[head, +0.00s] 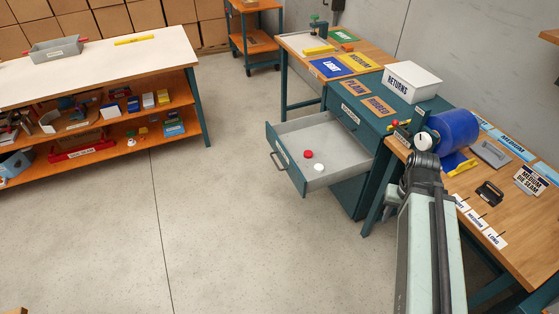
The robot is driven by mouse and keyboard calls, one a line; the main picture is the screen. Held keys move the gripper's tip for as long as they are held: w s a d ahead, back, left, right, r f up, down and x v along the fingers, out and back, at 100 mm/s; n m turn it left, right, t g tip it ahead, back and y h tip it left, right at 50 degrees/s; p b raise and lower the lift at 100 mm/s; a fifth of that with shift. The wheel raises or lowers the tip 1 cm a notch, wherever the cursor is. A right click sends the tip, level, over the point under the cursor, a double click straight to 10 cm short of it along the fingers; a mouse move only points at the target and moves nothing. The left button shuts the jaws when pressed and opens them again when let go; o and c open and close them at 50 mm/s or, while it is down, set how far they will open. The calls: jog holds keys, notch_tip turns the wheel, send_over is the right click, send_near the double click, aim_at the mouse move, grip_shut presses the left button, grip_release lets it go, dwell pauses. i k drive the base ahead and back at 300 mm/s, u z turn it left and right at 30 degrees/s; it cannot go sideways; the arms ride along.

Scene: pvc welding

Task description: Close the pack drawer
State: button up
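The open drawer (335,140) sticks out to the left from a teal cabinet (352,195). Its grey tray is pulled well out, and its front panel with a bar handle (278,161) faces left. A red round piece (308,154) and a white round piece (319,167) lie inside. A small label on the cabinet is too small to read. My arm rises from the bottom right, and its end, my gripper (421,124), is right of the drawer near the cabinet and bench edge. The fingers are not clear, and I see no contact with the drawer.
A blue cylinder (455,131) is beside my arm's end. A white RETURNS box (412,82) stands on the cabinet. The right workbench (515,225) holds labelled cards and tools. A long shelved bench (130,60) is at left. The floor (215,220) before the drawer is clear.

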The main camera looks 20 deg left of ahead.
aim_at(342, 156)
jog(key=u, duration=0.9)
jog(key=i, duration=1.65)
jog(key=k, duration=0.5)
jog(key=u, duration=1.8)
jog(key=i, duration=0.3)
jog(key=u, duration=0.35)
